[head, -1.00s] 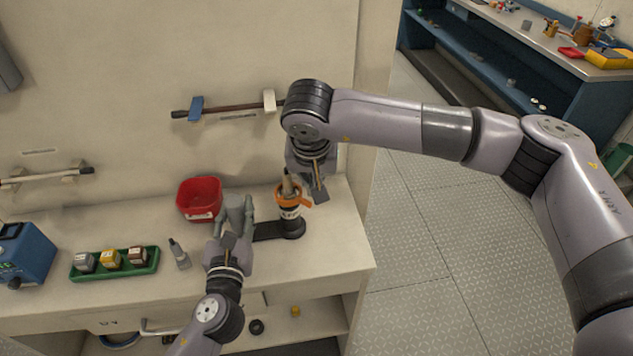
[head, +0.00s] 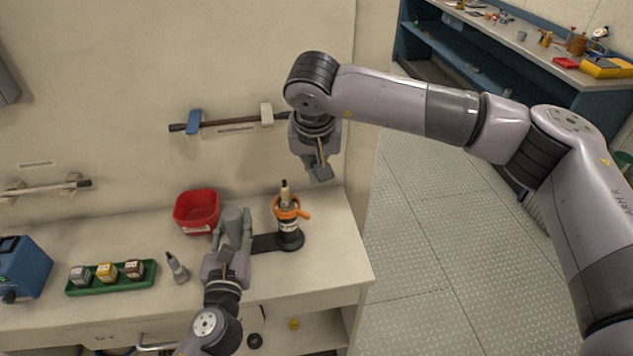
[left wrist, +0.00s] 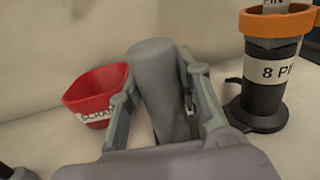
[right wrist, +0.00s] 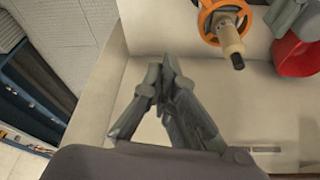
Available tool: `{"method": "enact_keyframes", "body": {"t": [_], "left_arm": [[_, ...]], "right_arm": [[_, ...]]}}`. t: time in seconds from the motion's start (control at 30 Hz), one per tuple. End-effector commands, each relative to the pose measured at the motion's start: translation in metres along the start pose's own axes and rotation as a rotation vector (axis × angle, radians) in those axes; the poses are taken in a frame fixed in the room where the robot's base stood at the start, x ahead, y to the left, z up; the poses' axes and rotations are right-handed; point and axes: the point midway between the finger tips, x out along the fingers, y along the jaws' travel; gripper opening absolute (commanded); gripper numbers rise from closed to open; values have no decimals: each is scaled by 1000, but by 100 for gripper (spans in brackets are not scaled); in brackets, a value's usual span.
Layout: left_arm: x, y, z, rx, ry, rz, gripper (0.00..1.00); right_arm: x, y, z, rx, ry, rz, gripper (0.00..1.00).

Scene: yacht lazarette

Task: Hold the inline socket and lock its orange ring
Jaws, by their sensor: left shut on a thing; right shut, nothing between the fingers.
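A black upright socket body (left wrist: 265,100) with a white "8 PIN" label stands on the bench. Its orange ring (head: 288,211) has a tab pointing right. A pale plug with a dark tip (head: 285,192) stands upright in the ring; it also shows in the right wrist view (right wrist: 230,38). My left gripper (head: 232,232) is shut on a grey cylinder (left wrist: 155,75) left of the black body. Whether this cylinder belongs to the socket, I cannot tell. My right gripper (head: 321,174) is shut and empty, above and behind the ring, apart from it.
A red bin (head: 197,212) stands behind my left gripper. A small grey bottle-like item (head: 177,268) and a green tray (head: 112,279) with small blocks are to the left. A wall rail (head: 230,122) is behind. The bench edge and open floor are at right.

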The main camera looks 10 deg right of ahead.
Motion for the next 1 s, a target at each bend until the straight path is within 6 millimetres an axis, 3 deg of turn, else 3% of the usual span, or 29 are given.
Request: {"method": "enact_keyframes", "body": {"t": [0.1,0.3,0.77,0.8,1.0], "left_arm": [[0,0,-1,2,1,0,0],[0,0,-1,2,1,0,0],[0,0,-1,2,1,-1,0],[0,0,-1,1,1,-1,32],[0,0,-1,1,1,-1,46]], "right_arm": [[-25,-5,-1,0,2,-1,0],[-47,-8,-2,1,0,-1,0],[-52,-9,-1,1,-1,0,0],[-52,-9,-1,1,-1,0,0],[-52,-9,-1,1,-1,0,0]]}}
